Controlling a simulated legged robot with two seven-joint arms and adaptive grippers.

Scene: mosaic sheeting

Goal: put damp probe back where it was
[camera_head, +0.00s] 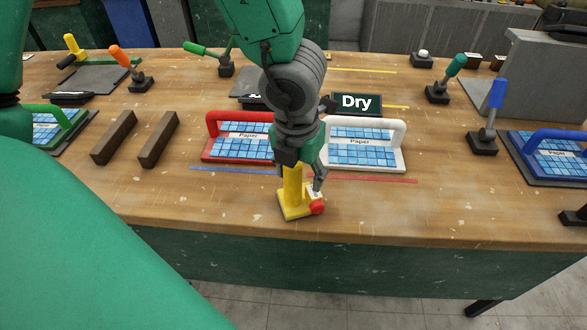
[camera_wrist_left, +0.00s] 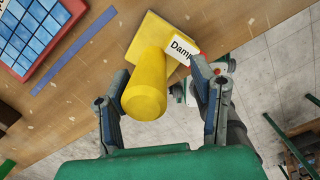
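The damp probe (camera_head: 292,200) is yellow, with a square base, an upright round handle and a red knob. It stands on the table near its front edge. In the left wrist view its yellow handle (camera_wrist_left: 147,90) points toward the camera, and a white label (camera_wrist_left: 181,48) reads "Damp", partly covered by a finger. My left gripper (camera_head: 303,168) is above and around the probe. In the left wrist view its fingers (camera_wrist_left: 160,88) are spread on either side of the handle, with visible gaps.
Red-handled (camera_head: 225,152) and white-handled (camera_head: 372,158) tile boards lie behind the probe, near a "Dry" sign (camera_head: 357,103). A blue line (camera_head: 230,171) and a red line (camera_head: 375,180) mark the table. Two dark bars (camera_head: 158,140) lie left. The front right table is largely clear.

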